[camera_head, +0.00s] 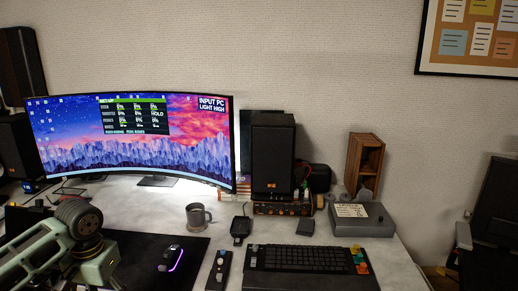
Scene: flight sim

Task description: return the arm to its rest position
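Part of my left arm shows at the lower left: pale green-grey links with a dark round joint, over the left part of the desk (150,198) and the black desk mat (140,245). The arm bends at this joint and runs out through the bottom edge. No fingers of my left gripper can be made out. My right arm and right gripper are not in view.
A wide curved monitor (130,150) stands at the back. A mug (197,217), a lit mouse (171,259), a small control box (219,270), a black keyboard (310,262), a speaker (272,155) and a grey box (361,219) stand on the desk. Bare desk lies around the mug.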

